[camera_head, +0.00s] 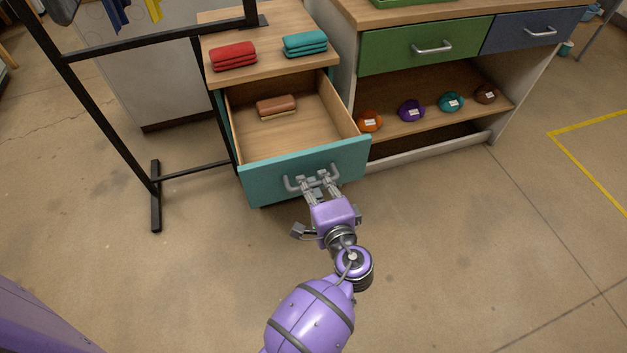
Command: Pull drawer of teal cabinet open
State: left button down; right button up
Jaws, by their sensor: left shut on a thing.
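The teal cabinet (219,113) stands near the upper middle, with a wooden top. Its drawer (255,180) is pulled far out toward me, and its wooden inside shows. A folded brown cloth (277,106) lies in the drawer. My left gripper (318,182) is at the drawer's front and is shut on the grey bar handle (291,184). The fingers hide part of the handle. My right gripper is not in view.
Folded red (233,57) and teal (305,44) cloths lie on the cabinet top. A black metal rack (110,120) stands at left. A bench with a green drawer (400,48) and a blue drawer (520,30) stands at right. The floor before the drawer is clear.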

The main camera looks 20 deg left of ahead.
pick_arm(q)
jog(key=c, duration=1.8)
grip_release()
jog(key=v, duration=1.2)
